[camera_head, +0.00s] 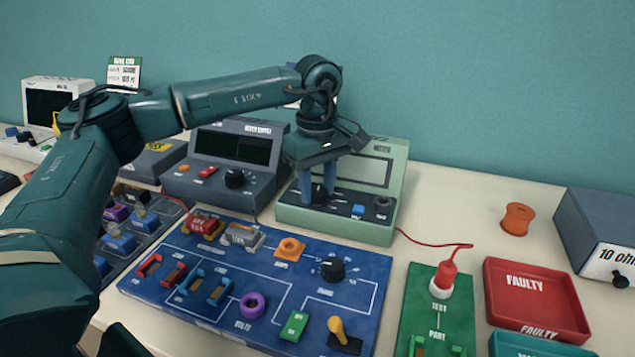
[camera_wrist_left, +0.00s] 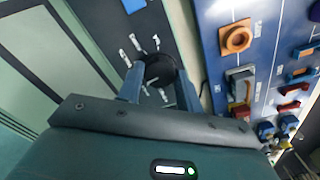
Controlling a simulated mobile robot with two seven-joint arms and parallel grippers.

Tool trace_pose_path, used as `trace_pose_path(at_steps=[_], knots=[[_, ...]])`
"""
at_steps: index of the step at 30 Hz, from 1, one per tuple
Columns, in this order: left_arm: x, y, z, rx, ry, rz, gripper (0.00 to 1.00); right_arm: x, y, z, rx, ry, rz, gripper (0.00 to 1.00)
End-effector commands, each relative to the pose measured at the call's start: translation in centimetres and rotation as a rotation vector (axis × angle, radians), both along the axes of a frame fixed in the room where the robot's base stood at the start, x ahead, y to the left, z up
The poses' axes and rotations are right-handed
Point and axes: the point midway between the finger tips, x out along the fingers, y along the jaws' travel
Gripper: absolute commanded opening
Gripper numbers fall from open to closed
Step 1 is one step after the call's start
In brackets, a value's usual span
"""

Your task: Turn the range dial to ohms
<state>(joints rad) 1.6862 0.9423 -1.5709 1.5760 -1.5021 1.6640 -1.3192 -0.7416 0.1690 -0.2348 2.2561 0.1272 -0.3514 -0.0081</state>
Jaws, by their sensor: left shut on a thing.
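The green meter (camera_head: 398,165) stands on the table with a grey blank display and a dark front panel. My left gripper (camera_head: 318,192) reaches down to the left part of that panel. Its two blue fingers are shut on the black range dial (camera_wrist_left: 160,70), one on each side. In the head view the fingers mostly hide the dial. In the left wrist view white marks surround the dial, but they are too small to read, so I cannot tell where it points. A blue button (camera_head: 358,210) sits on the panel to the right. My right gripper does not show.
A grey power supply (camera_head: 262,180) stands close on the left. A blue circuit board (camera_head: 220,310) with several parts lies in front. A red lead runs from the meter to a red probe (camera_head: 445,275) on a green test board (camera_head: 415,300). A red tray (camera_head: 495,300) is at right.

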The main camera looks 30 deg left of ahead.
Motion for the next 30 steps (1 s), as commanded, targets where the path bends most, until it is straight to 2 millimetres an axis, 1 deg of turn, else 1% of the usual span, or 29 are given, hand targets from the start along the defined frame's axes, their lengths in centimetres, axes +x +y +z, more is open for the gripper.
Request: trace_pose_path(at_steps=[9,15,21,30], knots=[[-0.02,0.0,0.07,0.0,0.001,0.239,0.13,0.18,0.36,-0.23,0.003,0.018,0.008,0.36],[0.0,-0.01,0.08,0.0,0.0,0.36,0.13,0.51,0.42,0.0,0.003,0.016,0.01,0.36],[0.01,-0.02,0.08,0.0,-0.001,0.433,0.13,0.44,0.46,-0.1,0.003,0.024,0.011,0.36],[0.04,0.01,0.07,0.0,-0.002,0.466,0.13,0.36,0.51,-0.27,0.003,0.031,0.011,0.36]])
